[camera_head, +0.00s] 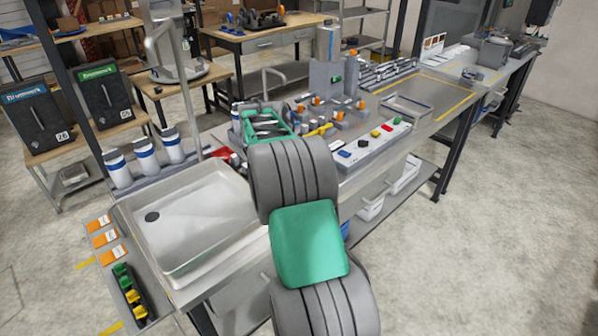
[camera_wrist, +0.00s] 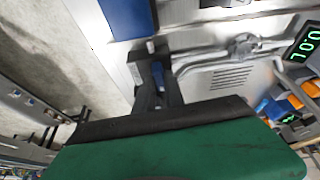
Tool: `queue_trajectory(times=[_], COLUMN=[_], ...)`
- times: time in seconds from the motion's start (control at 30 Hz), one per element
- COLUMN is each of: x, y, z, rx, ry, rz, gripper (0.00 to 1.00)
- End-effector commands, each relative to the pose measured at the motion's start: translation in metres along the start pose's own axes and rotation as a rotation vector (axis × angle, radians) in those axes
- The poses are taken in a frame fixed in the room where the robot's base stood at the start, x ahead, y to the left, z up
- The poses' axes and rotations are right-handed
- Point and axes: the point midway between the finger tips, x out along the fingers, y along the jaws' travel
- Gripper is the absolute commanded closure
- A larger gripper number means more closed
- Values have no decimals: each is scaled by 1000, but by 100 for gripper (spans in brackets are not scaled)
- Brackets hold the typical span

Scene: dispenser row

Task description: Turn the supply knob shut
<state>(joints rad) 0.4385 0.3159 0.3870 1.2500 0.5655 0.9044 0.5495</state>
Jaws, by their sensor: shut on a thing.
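In the wrist view, my gripper (camera_wrist: 155,62) is at the upper middle, its dark fingers shut on a small blue piece (camera_wrist: 158,76), which I take to be the supply knob. Only a little of the piece shows between the fingers, so its turned angle cannot be told. It sits close to a bare metal surface, beside a curved grey pipe (camera_wrist: 205,60). In the head view, my own arm hides the gripper and the knob.
A grey fitting (camera_wrist: 245,45) and a display with green digits (camera_wrist: 307,42) are to the right in the wrist view. In the head view, a steel sink (camera_head: 190,215) is left of my arm, and a button panel (camera_head: 375,145) is right of it.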

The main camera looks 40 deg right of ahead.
Motion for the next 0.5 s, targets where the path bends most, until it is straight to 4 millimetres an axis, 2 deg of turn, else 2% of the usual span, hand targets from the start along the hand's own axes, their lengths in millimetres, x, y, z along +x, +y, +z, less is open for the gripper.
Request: queue_trajectory(times=[0.5], x=[-1], y=[-1], z=[-1], rx=[70], ry=[2], rz=[27], gripper=[100])
